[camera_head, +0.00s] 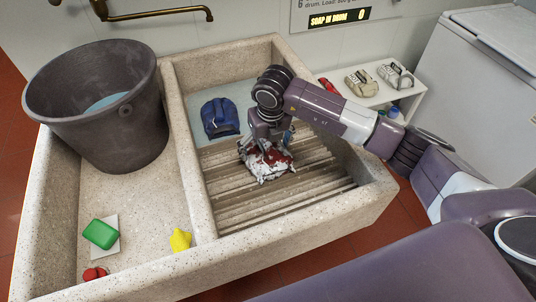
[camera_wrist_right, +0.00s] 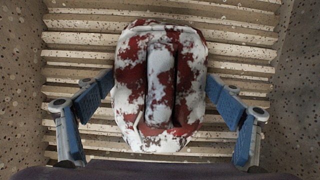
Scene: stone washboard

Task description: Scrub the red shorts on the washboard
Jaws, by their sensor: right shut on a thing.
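The red shorts (camera_head: 266,166) are a bunched bundle, mostly covered with white foam, lying on the ridged stone washboard (camera_head: 245,205) in the right basin. My right gripper (camera_head: 267,148) points down over them and is shut on them. In the right wrist view the shorts (camera_wrist_right: 160,85) show red patches through the white, with a raised fold in the middle. The blue fingers of my right gripper (camera_wrist_right: 160,103) stand on both sides of the bundle. My left gripper is out of view.
A dark bucket (camera_head: 95,115) with water stands in the left basin. A green block (camera_head: 101,234), a yellow item (camera_head: 180,240) and a red item (camera_head: 95,274) lie nearer. A blue folded garment (camera_head: 220,117) lies behind the washboard. Stone walls (camera_head: 190,165) bound the basin.

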